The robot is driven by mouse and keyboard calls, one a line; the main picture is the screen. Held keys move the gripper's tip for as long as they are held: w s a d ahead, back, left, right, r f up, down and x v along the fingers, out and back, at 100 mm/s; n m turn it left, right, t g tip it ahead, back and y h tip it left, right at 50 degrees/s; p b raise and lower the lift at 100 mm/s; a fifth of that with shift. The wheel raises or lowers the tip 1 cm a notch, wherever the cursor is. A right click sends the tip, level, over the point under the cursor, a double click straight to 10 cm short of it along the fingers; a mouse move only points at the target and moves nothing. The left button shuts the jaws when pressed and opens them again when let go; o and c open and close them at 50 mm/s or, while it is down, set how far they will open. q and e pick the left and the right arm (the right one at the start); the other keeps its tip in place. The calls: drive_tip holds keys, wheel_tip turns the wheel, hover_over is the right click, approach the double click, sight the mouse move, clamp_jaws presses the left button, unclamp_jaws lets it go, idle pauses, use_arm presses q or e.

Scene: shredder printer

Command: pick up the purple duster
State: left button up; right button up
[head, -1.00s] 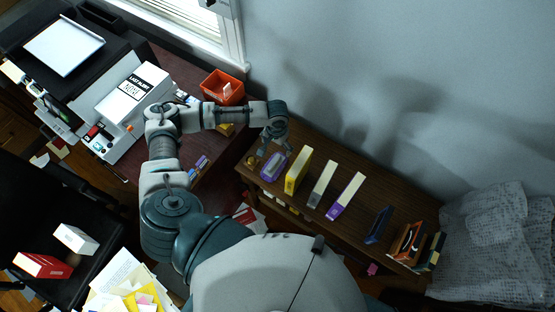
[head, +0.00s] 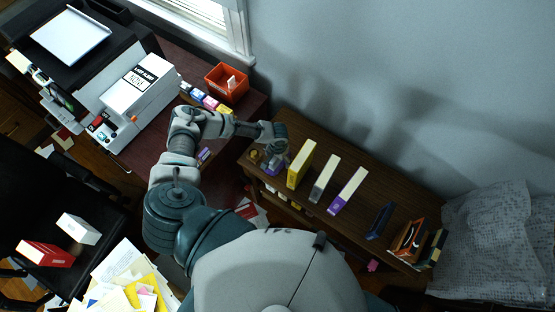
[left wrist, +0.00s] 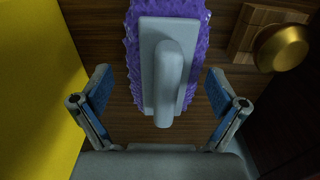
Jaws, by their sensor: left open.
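The purple duster (left wrist: 203,50) has a fuzzy purple pad with a grey handle (left wrist: 165,75) on top. In the left wrist view it lies on the brown wooden shelf top, handle up. My left gripper (left wrist: 158,98) is open, one finger on each side of the duster's near end, with gaps to both sides. In the head view my left gripper (head: 275,157) is over the left end of the shelf and hides most of the duster (head: 272,170). My right gripper does not show.
A yellow binder (head: 301,165) stands close beside the duster; it also fills the left of the wrist view (left wrist: 35,90). A gold round object (left wrist: 282,47) on a wooden base is on the other side. More binders (head: 348,191) stand along the shelf (head: 335,155).

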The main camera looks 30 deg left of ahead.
sight(275, 158)
use_arm(q)
drive_tip(key=shift+f, duration=0.2)
drive_tip(key=shift+a, duration=0.5)
drive_tip(key=c, duration=1.2)
drive_tip(key=shift+d, duration=0.1)
drive_tip(key=shift+c, duration=0.2)
drive_tip(key=shift+d, duration=0.2)
drive_tip(key=shift+r, duration=0.6)
wheel_tip(275, 158, up, 2)
drive_tip(key=shift+s+r, duration=0.2)
drive_tip(key=shift+s, duration=0.5)
drive_tip(key=s+d+r, duration=0.1)
drive_tip(key=s, duration=1.3)
drive_tip(key=shift+s+r+p, duration=0.2)
drive_tip(key=shift+s+p, duration=0.05)
drive_tip(key=shift+p, duration=0.05)
